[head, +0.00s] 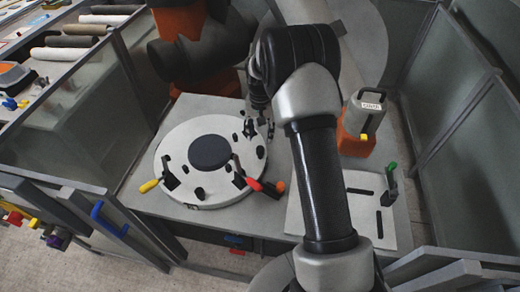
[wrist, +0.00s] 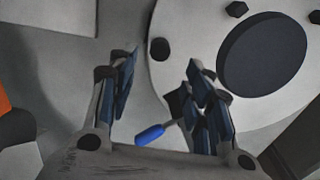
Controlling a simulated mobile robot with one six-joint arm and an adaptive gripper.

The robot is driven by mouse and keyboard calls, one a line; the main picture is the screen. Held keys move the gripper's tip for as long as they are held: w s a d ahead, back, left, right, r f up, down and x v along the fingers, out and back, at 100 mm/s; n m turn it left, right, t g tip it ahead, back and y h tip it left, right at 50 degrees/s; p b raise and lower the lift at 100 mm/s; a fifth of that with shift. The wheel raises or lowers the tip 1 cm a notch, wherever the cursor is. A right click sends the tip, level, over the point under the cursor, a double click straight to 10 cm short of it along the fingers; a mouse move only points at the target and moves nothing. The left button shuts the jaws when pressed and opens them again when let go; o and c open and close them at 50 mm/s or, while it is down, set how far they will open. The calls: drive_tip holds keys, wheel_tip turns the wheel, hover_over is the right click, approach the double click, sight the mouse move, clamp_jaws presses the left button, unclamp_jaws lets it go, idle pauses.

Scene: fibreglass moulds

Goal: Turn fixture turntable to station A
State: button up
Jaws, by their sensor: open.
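The fixture turntable (head: 180,141) is a round white disc with a dark centre pad (head: 209,152), black pegs and toggle clamps. One clamp has a yellow handle (head: 150,186) at the front left, another a red handle (head: 253,184) at the front right. My gripper (head: 262,122) is at the disc's far right edge, partly hidden by my arm. In the wrist view my gripper (wrist: 163,75) is open and empty. A black peg (wrist: 159,49) on the rim shows just beyond the fingertips. A blue handle (wrist: 150,135) lies between the fingers. I see no readable station A mark.
A grey canister (head: 365,113) with an orange base stands right of my arm. A pale plate (head: 357,181) with black slots and a green-handled clamp (head: 390,167) lies at the right. Mesh-like panels (head: 445,100) close the right side. Rolls (head: 70,42) lie at the far left.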

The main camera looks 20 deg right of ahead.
sight(260, 148)
wheel_tip(260, 148, down, 9)
drive_tip(key=shift+b, duration=0.6)
drive_tip(key=shift+c, duration=0.3)
clamp_jaws()
